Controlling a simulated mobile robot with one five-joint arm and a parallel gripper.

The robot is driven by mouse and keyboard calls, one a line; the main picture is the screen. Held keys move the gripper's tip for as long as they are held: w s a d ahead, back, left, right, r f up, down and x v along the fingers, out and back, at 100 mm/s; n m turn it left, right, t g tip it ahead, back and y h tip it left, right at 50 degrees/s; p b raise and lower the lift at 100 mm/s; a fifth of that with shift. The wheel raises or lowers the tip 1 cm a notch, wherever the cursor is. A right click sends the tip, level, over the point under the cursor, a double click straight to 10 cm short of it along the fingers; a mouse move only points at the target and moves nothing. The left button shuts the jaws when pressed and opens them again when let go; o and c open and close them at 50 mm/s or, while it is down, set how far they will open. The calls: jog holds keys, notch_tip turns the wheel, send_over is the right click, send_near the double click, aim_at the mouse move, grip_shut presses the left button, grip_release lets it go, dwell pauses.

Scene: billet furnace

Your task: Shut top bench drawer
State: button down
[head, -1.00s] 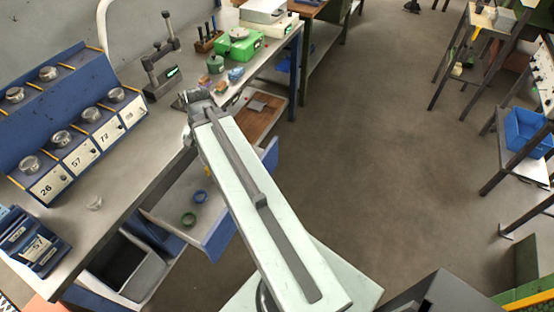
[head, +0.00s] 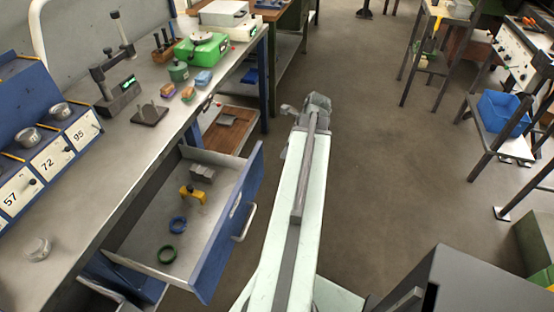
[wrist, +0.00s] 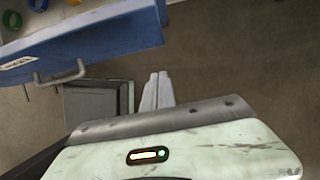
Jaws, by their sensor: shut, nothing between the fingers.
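The top bench drawer stands pulled out from the bench in the head view, with a blue front (head: 232,225) and a pale curved handle (head: 244,223). Inside lie a grey block (head: 202,173), a yellow piece (head: 192,194), a blue ring (head: 178,225) and a green ring (head: 167,254). In the wrist view the drawer front (wrist: 95,38) and its handle (wrist: 58,78) are at upper left. My gripper (wrist: 157,77) is shut and empty, right of the handle and apart from it. In the head view my arm's end is right of the drawer; its fingers are hard to make out.
A wooden board (head: 225,130) lies on a shelf beyond the drawer. Open floor (head: 400,150) lies to the right. A dark grey cabinet (head: 480,290) is at lower right.

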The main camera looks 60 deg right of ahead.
jog(key=w+a+f+b, duration=0.1)
jog(key=w+f+b, duration=0.5)
jog(key=w+f, duration=0.1)
jog(key=shift+a+f+b, duration=0.4)
jog(key=shift+f, duration=0.1)
